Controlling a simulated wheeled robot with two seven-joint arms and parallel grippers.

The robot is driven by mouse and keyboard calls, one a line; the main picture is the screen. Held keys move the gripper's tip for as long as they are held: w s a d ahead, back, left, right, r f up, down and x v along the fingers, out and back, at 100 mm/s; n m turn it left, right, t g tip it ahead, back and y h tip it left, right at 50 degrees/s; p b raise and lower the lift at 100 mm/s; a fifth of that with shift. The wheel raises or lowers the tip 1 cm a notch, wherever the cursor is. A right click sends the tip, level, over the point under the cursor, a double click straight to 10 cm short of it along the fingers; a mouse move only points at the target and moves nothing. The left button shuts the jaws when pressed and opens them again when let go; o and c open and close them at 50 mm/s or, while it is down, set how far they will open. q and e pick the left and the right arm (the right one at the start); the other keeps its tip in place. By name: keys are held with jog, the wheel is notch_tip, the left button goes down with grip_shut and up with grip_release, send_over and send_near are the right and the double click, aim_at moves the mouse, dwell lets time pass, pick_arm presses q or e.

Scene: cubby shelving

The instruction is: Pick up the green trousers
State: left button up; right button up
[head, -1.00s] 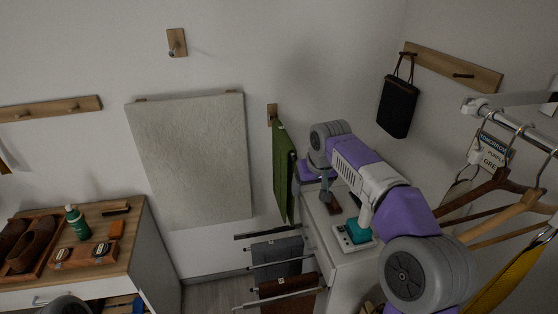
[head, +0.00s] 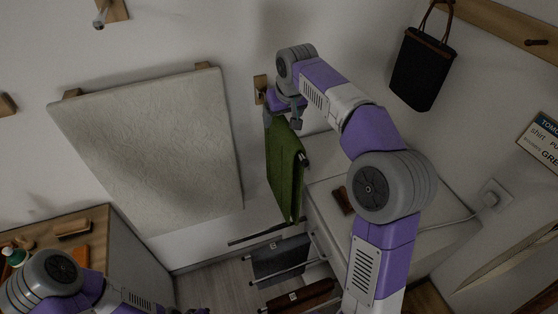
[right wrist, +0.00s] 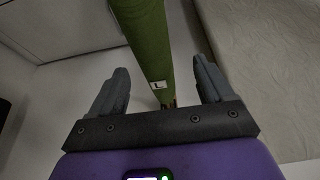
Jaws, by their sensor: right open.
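The green trousers (head: 285,172) hang folded against the wall below a wooden wall hook (head: 260,88) in the head view. My right gripper (head: 288,112) is at their upper end, close to the hook. In the right wrist view the green trousers (right wrist: 150,45) run between the two fingers of my open right gripper (right wrist: 162,78), with a gap on each side. A small white label marked L (right wrist: 158,85) shows on the cloth. My left arm shows at the lower left of the head view, but its gripper is out of sight.
A pale padded board (head: 150,150) hangs left of the trousers. Below them, rails hold grey (head: 280,258) and brown (head: 300,297) garments. A white cabinet (head: 325,215) stands to the right. A black bag (head: 422,70) hangs at the upper right.

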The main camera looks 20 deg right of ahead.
aim_at(284, 122)
jog(key=shift+s+d+f, duration=0.1)
jog(key=shift+d+f, duration=0.05)
jog(key=shift+f, duration=0.55)
jog(key=shift+d+b+x, duration=0.15)
jog(key=shift+b+x, duration=0.05)
jog(key=shift+x, duration=0.9)
jog(key=shift+d+b+x, duration=0.1)
jog(key=shift+b+x, duration=0.1)
jog(key=shift+x, duration=0.9)
jog(key=shift+f, duration=0.2)
jog(key=shift+c, duration=0.5)
jog(key=shift+r, duration=0.1)
grip_shut()
